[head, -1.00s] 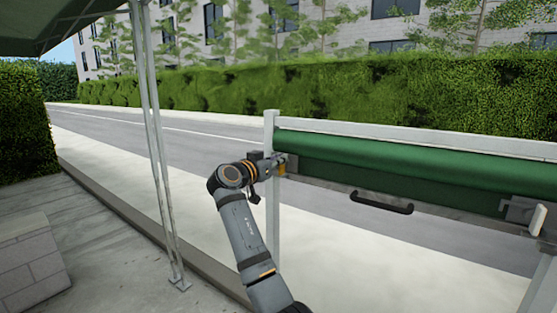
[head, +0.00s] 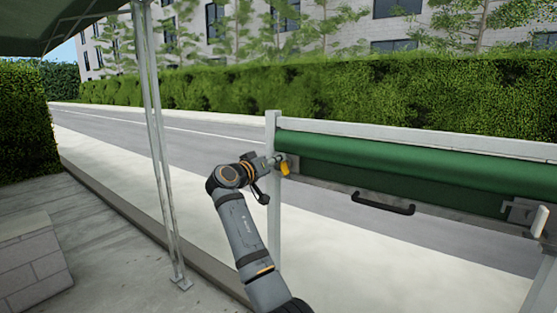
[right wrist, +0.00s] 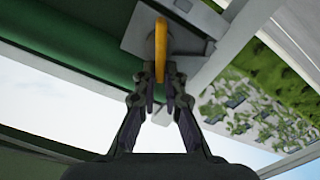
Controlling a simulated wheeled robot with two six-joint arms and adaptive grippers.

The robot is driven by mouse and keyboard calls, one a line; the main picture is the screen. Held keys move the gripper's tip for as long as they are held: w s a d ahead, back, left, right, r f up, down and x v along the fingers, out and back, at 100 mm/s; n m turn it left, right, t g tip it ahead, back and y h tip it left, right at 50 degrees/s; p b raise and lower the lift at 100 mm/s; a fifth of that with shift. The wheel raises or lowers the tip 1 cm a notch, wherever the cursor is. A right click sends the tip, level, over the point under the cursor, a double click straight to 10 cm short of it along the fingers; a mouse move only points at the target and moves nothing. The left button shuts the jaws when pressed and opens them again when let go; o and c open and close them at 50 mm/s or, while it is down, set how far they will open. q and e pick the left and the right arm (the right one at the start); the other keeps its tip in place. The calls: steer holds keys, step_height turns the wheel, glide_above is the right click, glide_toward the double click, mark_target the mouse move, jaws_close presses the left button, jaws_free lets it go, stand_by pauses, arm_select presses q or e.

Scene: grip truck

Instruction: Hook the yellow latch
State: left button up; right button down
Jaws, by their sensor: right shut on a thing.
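The yellow latch (head: 285,168) is at the left end of the green panel (head: 400,165), next to the white post (head: 272,200). In the right wrist view the latch (right wrist: 160,48) stands in front of a grey plate (right wrist: 138,35), with its lower end between my fingers. My right gripper (head: 277,161) is at the latch from the left. In the right wrist view its two fingers (right wrist: 160,92) are closed around the latch's lower end. The fingertips partly hide that end. My left gripper is out of view.
A black handle (head: 382,203) is on the panel's lower edge. A second latch plate with a pale lever (head: 537,220) is at the panel's right end. A thin metal pole (head: 160,170) stands left of my arm.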

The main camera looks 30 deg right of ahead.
steer(key=shift+w+a+f+n+p, duration=0.15)
steer(key=shift+f+n+p, duration=0.4)
steer(key=shift+n, duration=1.5)
steer(key=shift+w+a+f+n+p, duration=0.1)
steer(key=shift+w+f+n+p, duration=0.15)
steer(key=shift+n+p, duration=1.25)
steer(key=shift+w+a+f+n+p, duration=0.1)
steer(key=shift+w+f+n, duration=0.2)
steer(key=shift+n, duration=2.35)
steer(key=shift+f, duration=0.1)
steer(key=c, duration=1.4)
jaws_free()
steer(key=shift+c, duration=0.2)
